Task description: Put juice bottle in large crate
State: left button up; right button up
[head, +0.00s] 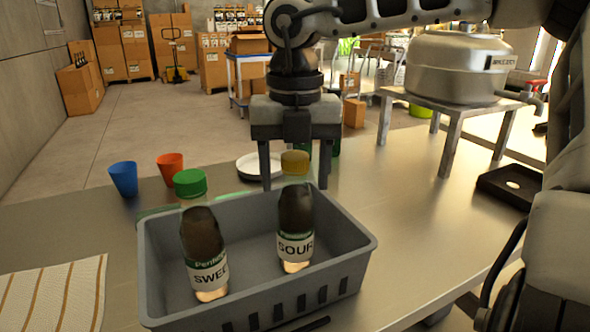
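A grey crate (255,299) stands on the table in front of me. Two juice bottles are inside it, roughly upright. The bottle with a green cap (205,250) has a label starting "SWE". The bottle with a yellow cap (296,225) is labelled "SOUR" and stands in the right part. My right gripper (295,176) points down at the crate's back side, with its two fingers apart on either side of the yellow cap in the picture. The fingers look clear of the bottle; the exact depth is hard to tell. My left gripper is not in view.
A blue cup (123,179), an orange cup (170,167) and a white plate (248,166) are behind the crate. A striped cloth (55,295) lies at left. A metal vessel (458,68) on a stand and a black tray (508,187) are at right.

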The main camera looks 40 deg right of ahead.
notch_tip(320, 180, up, 12)
jog(key=shift+r+p, duration=0.1)
jog(key=shift+p, duration=0.55)
dwell(0.5)
